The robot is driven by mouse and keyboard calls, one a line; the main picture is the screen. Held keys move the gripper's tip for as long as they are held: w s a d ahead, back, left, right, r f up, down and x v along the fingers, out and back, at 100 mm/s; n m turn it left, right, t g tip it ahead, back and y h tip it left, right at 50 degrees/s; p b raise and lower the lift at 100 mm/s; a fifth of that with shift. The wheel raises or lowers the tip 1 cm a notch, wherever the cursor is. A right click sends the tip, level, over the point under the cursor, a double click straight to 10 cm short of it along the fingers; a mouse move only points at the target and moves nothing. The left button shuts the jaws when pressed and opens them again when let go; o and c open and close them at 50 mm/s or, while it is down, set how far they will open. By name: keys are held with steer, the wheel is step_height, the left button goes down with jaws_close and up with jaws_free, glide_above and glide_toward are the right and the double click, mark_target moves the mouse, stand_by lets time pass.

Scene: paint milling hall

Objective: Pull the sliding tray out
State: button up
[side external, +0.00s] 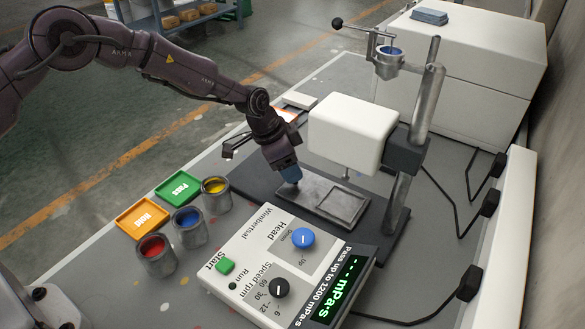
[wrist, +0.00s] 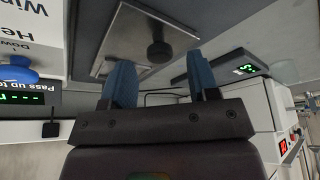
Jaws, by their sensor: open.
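The sliding tray (side external: 312,196) is a flat grey metal plate with a square recess, lying on the dark base under the white viscometer head. It also shows in the wrist view (wrist: 130,38). A dark round knob (wrist: 160,51) sits at the tray's near end in the wrist view; in the side view my gripper hides it. My gripper (side external: 291,175) points down at the tray's left end. In the wrist view its two blue fingers (wrist: 161,72) are apart, with the knob showing beyond them, in the gap. I cannot tell whether they touch it.
The white head (side external: 347,132) hangs close to the right of my gripper, on a metal post (side external: 428,95). The control box (side external: 290,265) stands in front. Paint cans (side external: 190,226) and coloured trays (side external: 178,187) stand left, with some bare bench between.

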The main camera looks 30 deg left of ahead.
steer(key=shift+x, duration=0.95)
steer(key=shift+c, duration=0.3)
jaws_close()
steer(key=a, duration=1.4)
steer(key=shift+a, duration=0.4)
steer(key=shift+o, duration=0.3)
jaws_free()
steer(key=shift+r, duration=0.15)
steer(key=v, duration=1.2)
steer(key=shift+s+r, duration=0.2)
steer(key=shift+r, duration=0.1)
